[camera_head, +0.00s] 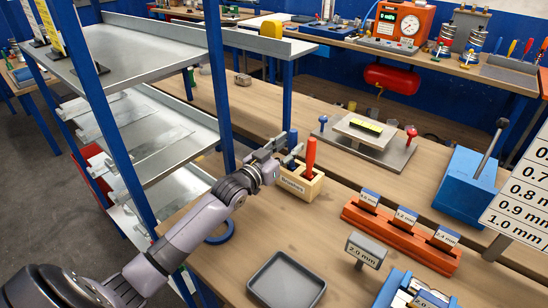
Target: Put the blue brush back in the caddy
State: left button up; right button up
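The caddy (292,188) is a small light wooden box with a label on its front, standing on the bench near the middle of the head view. A red handle (310,158) stands upright in its right part. A blue handle (292,138), which looks like the blue brush, shows upright at the fingertips of my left gripper (288,149), over the caddy's left rear. The brush's lower part is hidden behind the gripper and caddy, so I cannot tell if it rests inside. Whether the fingers press on the handle is unclear. My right gripper is not in view.
A grey tray (286,279) lies in front of the caddy. An orange rack (402,236) with labelled blocks and a 2.0 mm sign (366,251) stand to its right. A blue-posted metal shelf (150,50) rises on the left. Bare bench shows between caddy and tray.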

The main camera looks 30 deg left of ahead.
pick_arm(q)
jog(key=s+a+b, duration=0.1)
jog(key=s, duration=0.9)
jog(key=shift+s+a+b, duration=0.25)
jog(key=shift+b, duration=0.05)
jog(key=shift+f, duration=0.15)
